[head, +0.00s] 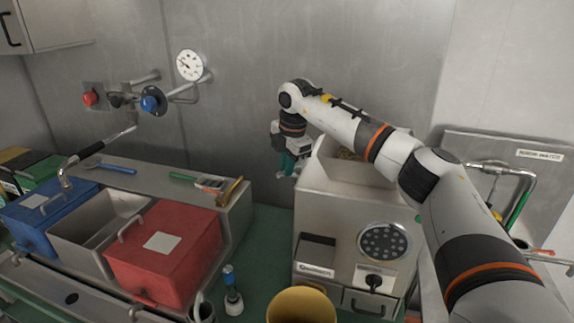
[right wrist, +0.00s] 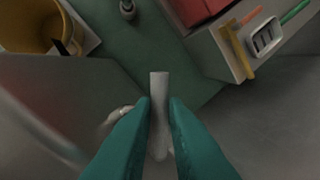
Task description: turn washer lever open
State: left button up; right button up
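My right gripper (head: 287,170) has green fingers and is beside the upper left side of the grey grinder machine (head: 345,215). In the right wrist view, a pale grey lever (right wrist: 159,86) lies between the two green fingertips (right wrist: 159,104), which sit close against both its sides. The gripper looks shut on it. In the head view the lever is mostly hidden by the fingers. A small pale curved part (right wrist: 120,114) shows left of the fingers. My left gripper is not in view.
A yellow cup (head: 301,306) stands in front of the machine. A red box (head: 165,252) and a blue box (head: 42,218) sit at the left. Wall valves (head: 152,101) and a gauge (head: 190,65) are behind.

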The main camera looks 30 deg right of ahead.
jog(key=shift+o, duration=1.8)
jog(key=shift+r, duration=0.35)
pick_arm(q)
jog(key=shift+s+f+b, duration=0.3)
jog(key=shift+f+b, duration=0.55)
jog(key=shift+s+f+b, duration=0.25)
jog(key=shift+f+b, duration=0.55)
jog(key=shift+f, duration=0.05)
pick_arm(e)
notch_tip(320, 180, up, 11)
jog(key=s, duration=0.2)
jog(key=shift+s, duration=0.15)
jog(key=shift+c, duration=0.3)
